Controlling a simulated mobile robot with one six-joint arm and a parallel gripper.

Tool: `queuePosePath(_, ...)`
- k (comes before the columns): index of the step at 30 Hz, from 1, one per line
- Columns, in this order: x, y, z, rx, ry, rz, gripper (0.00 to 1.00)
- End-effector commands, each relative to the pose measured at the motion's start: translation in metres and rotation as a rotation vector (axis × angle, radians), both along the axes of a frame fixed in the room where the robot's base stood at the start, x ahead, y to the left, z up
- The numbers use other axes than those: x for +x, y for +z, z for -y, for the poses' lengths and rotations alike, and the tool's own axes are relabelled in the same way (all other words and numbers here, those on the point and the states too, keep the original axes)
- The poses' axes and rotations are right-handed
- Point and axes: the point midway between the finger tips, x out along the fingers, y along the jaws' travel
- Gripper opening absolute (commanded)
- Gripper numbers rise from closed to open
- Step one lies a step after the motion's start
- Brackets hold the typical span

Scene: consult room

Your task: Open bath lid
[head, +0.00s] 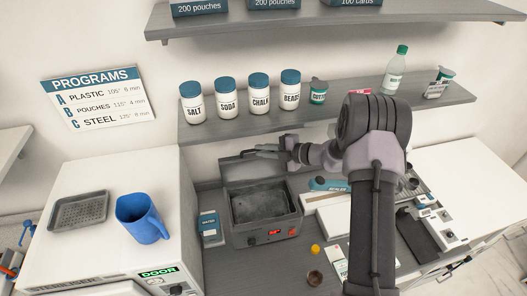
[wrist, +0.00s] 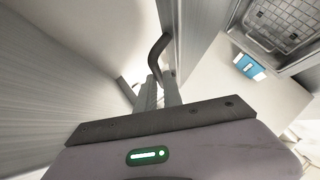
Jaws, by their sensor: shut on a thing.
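The bath (head: 240,238) is a grey box on the counter with an open, dark basin and a red display on its front. Its lid (head: 238,171) stands raised at the back of the basin, tilted up and away from it. My gripper (head: 268,152) is at the lid's upper edge, below the shelf. In the wrist view my gripper (wrist: 158,88) is shut on a dark curved handle (wrist: 158,48) of the lid. The fingertips are partly hidden by the gripper's own body.
A shelf (head: 300,108) with several jars and bottles runs just above my gripper. A blue jug (head: 142,219) and a grey tray (head: 79,211) stand on a white machine (head: 80,260) to the left. A small blue-and-white packet (head: 210,229) lies beside the bath.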

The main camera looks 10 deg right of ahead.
Motion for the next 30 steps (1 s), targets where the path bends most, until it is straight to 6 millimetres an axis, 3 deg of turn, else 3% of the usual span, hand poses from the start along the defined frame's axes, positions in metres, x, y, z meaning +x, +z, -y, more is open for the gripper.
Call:
queuePosePath(10,0.001,0.002,0.000,0.001,-0.001,0.003,0.00)
queuePosePath(11,0.001,0.002,0.000,0.001,-0.001,0.003,0.17)
queuePosePath(13,0.001,0.002,0.000,0.001,-0.001,0.003,0.30)
queuePosePath(14,0.001,0.002,0.000,0.001,-0.001,0.003,0.33)
queuePosePath(24,-0.002,0.002,0.003,0.001,-0.002,0.001,0.33)
queuePosePath(30,-0.025,0.015,0.032,0.000,-0.006,0.003,0.33)
